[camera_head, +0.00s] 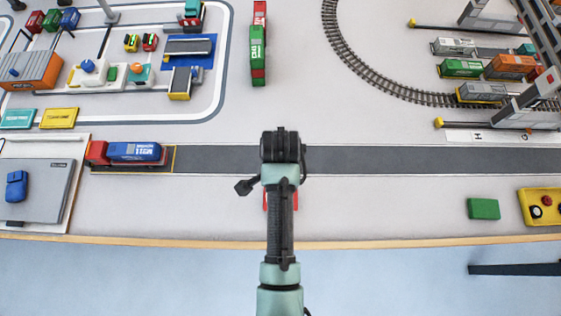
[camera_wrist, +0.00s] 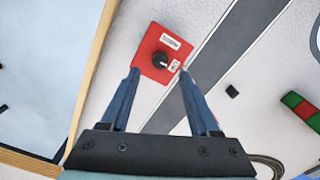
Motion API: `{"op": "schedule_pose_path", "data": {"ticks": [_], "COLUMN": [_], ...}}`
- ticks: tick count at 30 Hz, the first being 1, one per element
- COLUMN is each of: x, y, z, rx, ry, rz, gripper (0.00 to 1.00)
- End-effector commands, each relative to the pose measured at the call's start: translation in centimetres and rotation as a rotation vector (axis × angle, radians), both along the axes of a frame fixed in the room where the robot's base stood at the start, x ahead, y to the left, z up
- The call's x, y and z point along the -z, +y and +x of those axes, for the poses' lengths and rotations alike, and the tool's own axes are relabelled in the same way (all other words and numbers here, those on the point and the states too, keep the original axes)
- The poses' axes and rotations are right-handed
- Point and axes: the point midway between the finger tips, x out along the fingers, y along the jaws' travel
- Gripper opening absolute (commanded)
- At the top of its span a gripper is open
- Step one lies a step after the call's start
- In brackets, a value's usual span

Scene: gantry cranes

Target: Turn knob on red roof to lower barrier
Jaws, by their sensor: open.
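A red square roof (camera_wrist: 148,50) shows in the wrist view, with a white label and a dark round knob (camera_wrist: 160,61) on it. In the head view only slivers of the red roof (camera_head: 266,201) show beside my arm, which hides the rest. My gripper (camera_wrist: 159,71) is open, with its two blue fingers apart and pointing at the roof. In the wrist view the knob appears between the fingertips; I cannot tell the height gap, and nothing is gripped. I cannot make out the barrier for certain in either view.
A dark road (camera_head: 400,160) runs across the table, with a red and blue truck (camera_head: 125,152) at its left. A red and green truck (camera_head: 258,55) stands behind. A green block (camera_head: 483,209) and a yellow control box (camera_head: 541,207) lie at right. The wooden table edge (camera_head: 400,243) is near.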

Motion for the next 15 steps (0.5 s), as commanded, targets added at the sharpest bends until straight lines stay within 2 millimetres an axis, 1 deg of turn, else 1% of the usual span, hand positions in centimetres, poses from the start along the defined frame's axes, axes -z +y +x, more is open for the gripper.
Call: {"op": "schedule_pose_path", "data": {"ticks": [1, 6, 10, 15], "x": [1.1, 3.8, 5.0, 5.7], "y": [0.0, 0.0, 0.0, 0.0], "z": [-0.2, -0.1, 0.0, 0.0], "rx": [0.000, 0.000, 0.000, -0.001], "ry": [0.004, 0.002, 0.000, -0.001], "rz": [0.000, 0.000, 0.000, 0.000], "gripper": [0.62, 0.62, 0.62, 0.62]}}
